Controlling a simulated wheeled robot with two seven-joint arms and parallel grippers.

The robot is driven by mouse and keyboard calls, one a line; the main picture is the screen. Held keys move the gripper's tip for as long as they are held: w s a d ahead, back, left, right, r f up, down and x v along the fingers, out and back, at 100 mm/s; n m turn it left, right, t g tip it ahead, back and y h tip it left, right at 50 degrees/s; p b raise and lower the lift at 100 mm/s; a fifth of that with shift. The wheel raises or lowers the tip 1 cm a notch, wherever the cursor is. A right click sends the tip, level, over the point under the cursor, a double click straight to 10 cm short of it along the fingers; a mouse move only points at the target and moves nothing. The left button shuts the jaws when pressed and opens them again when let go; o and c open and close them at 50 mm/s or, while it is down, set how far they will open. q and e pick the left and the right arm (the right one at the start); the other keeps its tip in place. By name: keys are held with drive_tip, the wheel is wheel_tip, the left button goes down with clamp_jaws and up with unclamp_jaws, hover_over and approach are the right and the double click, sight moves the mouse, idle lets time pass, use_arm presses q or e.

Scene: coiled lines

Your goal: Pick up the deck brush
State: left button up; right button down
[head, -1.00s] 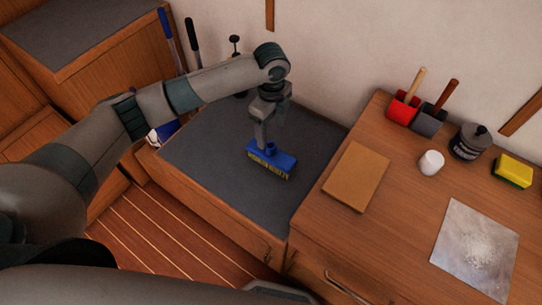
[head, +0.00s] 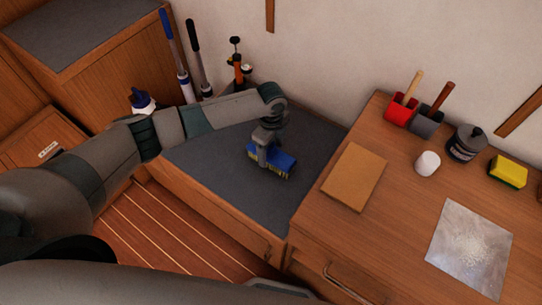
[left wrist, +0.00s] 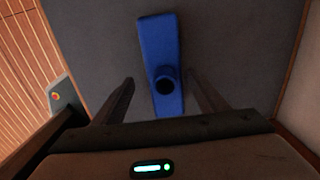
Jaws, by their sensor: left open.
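The deck brush (head: 284,164) has a blue head with yellow bristles and lies bristles down on the dark grey top of the low cabinet. In the left wrist view its blue back (left wrist: 162,52) shows with a dark round socket. My left gripper (head: 264,160) is right over the brush, pointing down, and hides part of it. In the left wrist view the left gripper (left wrist: 160,92) is open, with one finger on each side of the socket end of the brush. I cannot tell whether the fingers touch it. My right gripper is not in view.
Blue and black poles (head: 172,50) stand behind my left arm.

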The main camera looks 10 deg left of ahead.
sight(271, 156)
use_arm(q)
drive_tip(key=shift+f, duration=0.1)
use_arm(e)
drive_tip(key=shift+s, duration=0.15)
use_arm(q)
drive_tip(key=shift+w+f+p, duration=0.2)
drive_tip(key=shift+f+p, duration=0.1)
drive_tip(key=shift+f, duration=0.25)
drive_tip(key=f, duration=0.2)
drive_tip(key=shift+w+a+f+p, duration=0.1)
drive_tip(key=shift+w+f+p, duration=0.1)
drive_tip(key=shift+f+p, duration=0.15)
drive_tip(key=shift+f, duration=0.55)
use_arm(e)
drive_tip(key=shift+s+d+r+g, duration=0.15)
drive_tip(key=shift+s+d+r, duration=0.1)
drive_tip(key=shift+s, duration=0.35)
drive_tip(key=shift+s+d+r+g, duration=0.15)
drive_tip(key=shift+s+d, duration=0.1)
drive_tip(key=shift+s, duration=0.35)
use_arm(q)
drive_tip(key=shift+c, duration=0.7)
drive_tip(key=c, duration=1.2)
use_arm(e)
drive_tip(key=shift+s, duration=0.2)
